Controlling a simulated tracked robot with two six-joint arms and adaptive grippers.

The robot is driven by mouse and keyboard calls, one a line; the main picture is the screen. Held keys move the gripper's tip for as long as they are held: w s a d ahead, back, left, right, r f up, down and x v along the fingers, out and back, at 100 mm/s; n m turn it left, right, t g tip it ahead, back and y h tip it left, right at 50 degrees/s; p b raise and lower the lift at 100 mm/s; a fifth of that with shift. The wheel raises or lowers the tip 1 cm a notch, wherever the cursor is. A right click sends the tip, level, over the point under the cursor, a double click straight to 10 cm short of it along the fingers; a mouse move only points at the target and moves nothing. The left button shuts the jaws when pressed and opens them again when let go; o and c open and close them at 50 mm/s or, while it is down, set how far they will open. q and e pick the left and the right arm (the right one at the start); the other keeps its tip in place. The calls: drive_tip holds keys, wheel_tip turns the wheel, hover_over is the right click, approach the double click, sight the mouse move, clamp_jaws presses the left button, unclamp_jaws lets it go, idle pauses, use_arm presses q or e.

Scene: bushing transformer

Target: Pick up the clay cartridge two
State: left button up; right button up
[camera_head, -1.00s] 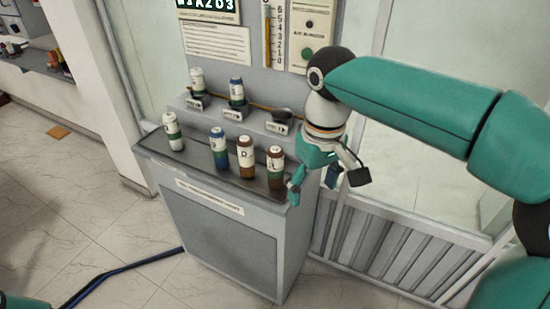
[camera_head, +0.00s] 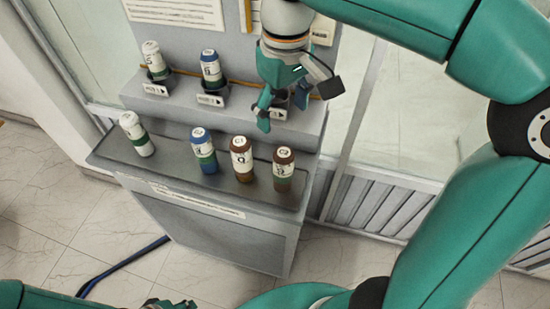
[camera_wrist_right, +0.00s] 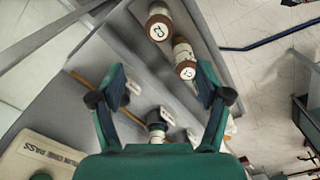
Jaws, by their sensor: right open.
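Two brown-banded clay cartridges stand upright on the console's front ledge, one (camera_head: 241,158) left of the other (camera_head: 283,169). My right gripper (camera_head: 284,108) is open and empty, above and behind the right-hand brown cartridge, over the upper step. It partly hides the right-hand holder there. In the wrist view its fingers (camera_wrist_right: 162,97) are spread, with both brown cartridges beyond the tips. Part of my left gripper (camera_head: 166,303) shows at the bottom edge.
A blue-banded cartridge (camera_head: 204,150) and a green-banded one (camera_head: 137,134) stand left on the ledge. Another green-banded one (camera_head: 155,60) and a blue-banded one (camera_head: 211,69) sit in holders on the upper step. The back panel rises behind the console.

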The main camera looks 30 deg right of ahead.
sight(280, 150)
drive_tip(key=f, duration=1)
drive_tip(key=shift+w+f+b, duration=0.2)
drive_tip(key=shift+f+b, duration=0.1)
drive_tip(key=shift+f, duration=0.05)
drive_tip(key=f, duration=0.2)
drive_tip(key=s+f, duration=0.1)
drive_tip(key=f, duration=0.1)
drive_tip(key=shift+d+p, duration=0.15)
drive_tip(key=shift+p, duration=0.15)
drive_tip(key=shift+w+f, duration=0.1)
drive_tip(key=shift+f, duration=0.45)
drive_tip(key=c, duration=1.4)
drive_tip(key=shift+r, duration=0.2)
